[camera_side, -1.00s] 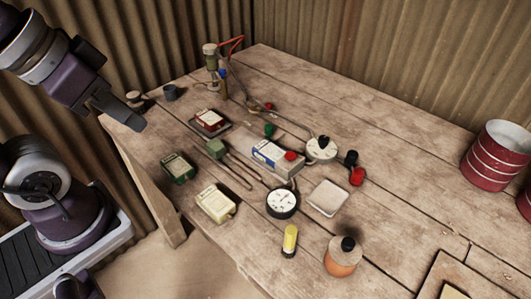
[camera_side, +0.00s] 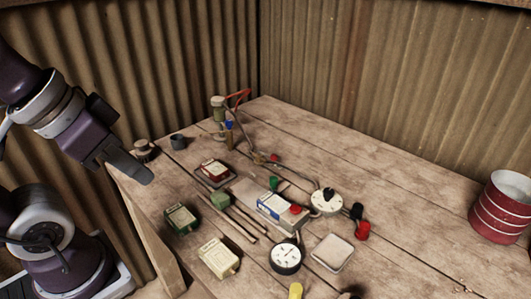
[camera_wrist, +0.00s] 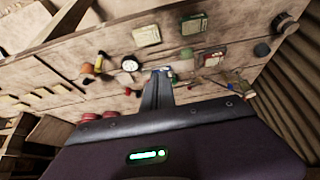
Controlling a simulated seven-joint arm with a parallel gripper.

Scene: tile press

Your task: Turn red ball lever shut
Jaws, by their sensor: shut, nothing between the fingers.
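Several red parts show in the side view, and I cannot tell for sure which is the red ball lever. A larger red knob (camera_side: 362,231) lies beside a black one at the right. My gripper (camera_side: 146,178) is shut and empty above the table's left edge, well apart from all of these. Its shut fingers also show in the wrist view (camera_wrist: 160,76).
A green box (camera_side: 181,218), a cream box (camera_side: 219,258) and a dark red tin (camera_side: 214,170) lie near the left edge. A black-rimmed gauge (camera_side: 286,257) and a white dish (camera_side: 332,253) stand in front. A red can (camera_side: 502,207) stands right. The back right tabletop is clear.

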